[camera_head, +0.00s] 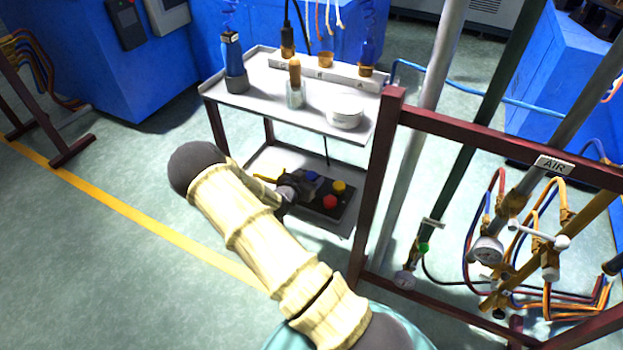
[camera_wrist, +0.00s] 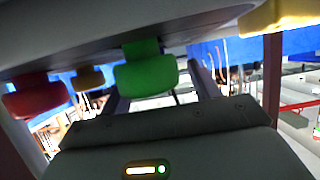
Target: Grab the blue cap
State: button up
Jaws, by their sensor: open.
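The blue cap (camera_head: 313,176) sits on a dark tray (camera_head: 318,213) on the cart's lower shelf. My gripper (camera_head: 297,187) is at the left side of the tray, close to the blue cap. I cannot tell whether they touch. In the wrist view my gripper (camera_wrist: 160,92) has its jaws apart, partly hidden by its own housing and a green cap (camera_wrist: 147,73). I cannot make out the blue cap in the wrist view.
A red cap (camera_head: 330,202) and a yellow cap (camera_head: 339,187) share the tray. The cart's upper shelf (camera_head: 257,101) is just above my gripper and holds bottles and a white dish (camera_head: 345,117). A dark red frame (camera_head: 377,190) stands close on the right.

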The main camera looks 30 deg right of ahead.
dwell(0.3)
jog(key=c, duration=1.1)
notch_tip(320, 180, up, 10)
jog(key=shift+r+p, duration=0.1)
jog(key=shift+p, duration=0.85)
